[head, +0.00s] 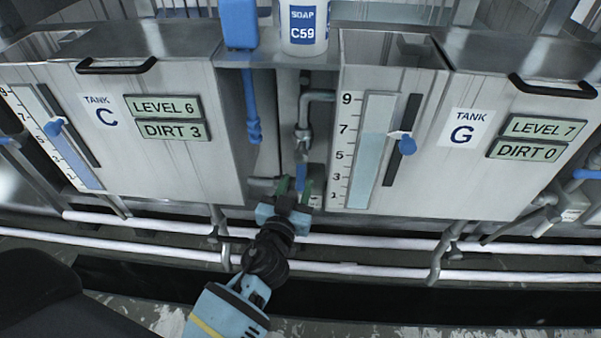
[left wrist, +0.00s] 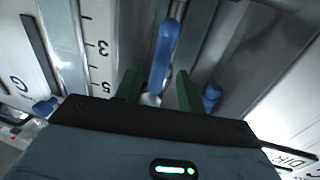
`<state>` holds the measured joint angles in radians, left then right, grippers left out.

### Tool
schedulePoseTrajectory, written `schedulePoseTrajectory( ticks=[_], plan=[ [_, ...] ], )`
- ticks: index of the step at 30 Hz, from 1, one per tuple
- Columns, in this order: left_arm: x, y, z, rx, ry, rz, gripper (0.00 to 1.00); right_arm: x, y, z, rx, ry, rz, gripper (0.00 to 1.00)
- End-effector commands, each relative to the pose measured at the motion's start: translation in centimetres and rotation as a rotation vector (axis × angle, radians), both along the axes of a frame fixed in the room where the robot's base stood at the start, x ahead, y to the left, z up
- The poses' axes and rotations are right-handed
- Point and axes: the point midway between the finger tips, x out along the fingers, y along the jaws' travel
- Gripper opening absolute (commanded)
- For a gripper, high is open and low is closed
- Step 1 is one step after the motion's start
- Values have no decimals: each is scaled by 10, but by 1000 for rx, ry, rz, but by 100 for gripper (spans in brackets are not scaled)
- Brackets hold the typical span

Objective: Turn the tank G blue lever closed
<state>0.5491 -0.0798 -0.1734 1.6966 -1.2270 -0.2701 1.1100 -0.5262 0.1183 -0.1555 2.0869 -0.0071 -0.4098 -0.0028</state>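Tank G (head: 415,160) stands on the right in the head view, its label reading LEVEL 7 and DIRT 0. A small blue lever (head: 301,177) hangs from the grey pipe valve beside tank G's scale. In the left wrist view the blue lever (left wrist: 163,55) is long and runs roughly up and down the picture. My left gripper (head: 295,188) is at the lever, its green fingers apart on either side. The left wrist view shows the open fingers (left wrist: 158,90) with the lever's end between them and gaps visible at both sides. My right gripper is not in view.
Tank C (head: 190,165) stands to the left. White pipes (head: 360,241) run low across the front. Tank G's blue slider knob (head: 407,146) is right of the lever.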

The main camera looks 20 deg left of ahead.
Motion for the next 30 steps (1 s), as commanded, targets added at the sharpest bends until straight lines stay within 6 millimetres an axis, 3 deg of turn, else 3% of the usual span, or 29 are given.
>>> schedulePoseTrajectory(
  ticks=[9, 21, 30],
  plan=[
    [37, 4, -1, 2, 1, 1, 39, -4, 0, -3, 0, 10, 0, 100],
    [43, 4, -1, 0, 2, 1, 39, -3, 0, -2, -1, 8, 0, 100],
    [43, 4, -1, 0, 2, 1, 0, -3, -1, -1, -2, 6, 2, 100]
  ],
)
